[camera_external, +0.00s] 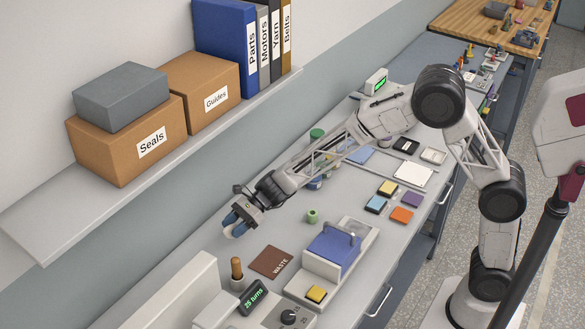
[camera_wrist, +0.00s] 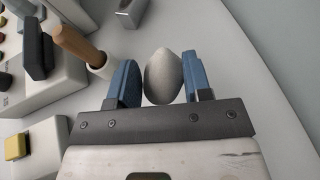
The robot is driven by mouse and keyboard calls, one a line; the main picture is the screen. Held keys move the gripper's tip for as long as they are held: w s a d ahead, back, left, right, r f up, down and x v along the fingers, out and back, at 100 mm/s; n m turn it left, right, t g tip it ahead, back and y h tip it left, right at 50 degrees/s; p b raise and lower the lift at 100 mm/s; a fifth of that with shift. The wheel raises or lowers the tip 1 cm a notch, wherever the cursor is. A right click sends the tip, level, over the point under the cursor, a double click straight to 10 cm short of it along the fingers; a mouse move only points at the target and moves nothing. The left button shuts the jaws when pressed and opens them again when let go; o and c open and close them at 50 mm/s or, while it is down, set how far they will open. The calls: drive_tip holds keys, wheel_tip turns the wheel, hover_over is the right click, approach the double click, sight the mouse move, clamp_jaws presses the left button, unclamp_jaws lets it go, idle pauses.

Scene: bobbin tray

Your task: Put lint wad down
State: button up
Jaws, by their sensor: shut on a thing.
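The lint wad (camera_wrist: 163,76) is a pale grey, rounded lump in the wrist view. My gripper (camera_wrist: 162,82) has its two blue fingers on either side of it and is shut on it. In the external view my gripper (camera_external: 236,222) is above the bench near the wall side. The wad cannot be made out clearly there. A brown mat marked WASTE (camera_external: 271,262) lies flat on the bench, to the right of and nearer than my gripper. No wad shows on the mat.
A wooden-handled tool (camera_external: 237,268) stands near the mat, and its handle (camera_wrist: 80,45) is left of my fingers in the wrist view. A blue-topped device (camera_external: 333,250) stands right of the mat. A small green bobbin (camera_external: 312,216) is nearby. A shelf (camera_external: 150,180) hangs on the wall.

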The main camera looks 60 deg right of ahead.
drive_tip(key=shift+d, duration=0.15)
drive_tip(key=shift+w+d, duration=0.1)
drive_tip(key=shift+d, duration=0.5)
drive_tip(key=d+m+t, duration=0.1)
drive_tip(key=d, duration=1.9)
drive_tip(key=shift+d+r, duration=0.15)
drive_tip(key=shift+d, duration=0.15)
hover_over(274, 216)
drive_tip(key=shift+d+f, duration=0.1)
drive_tip(key=shift+f, duration=3.05)
drive_tip(key=shift+f, duration=1.85)
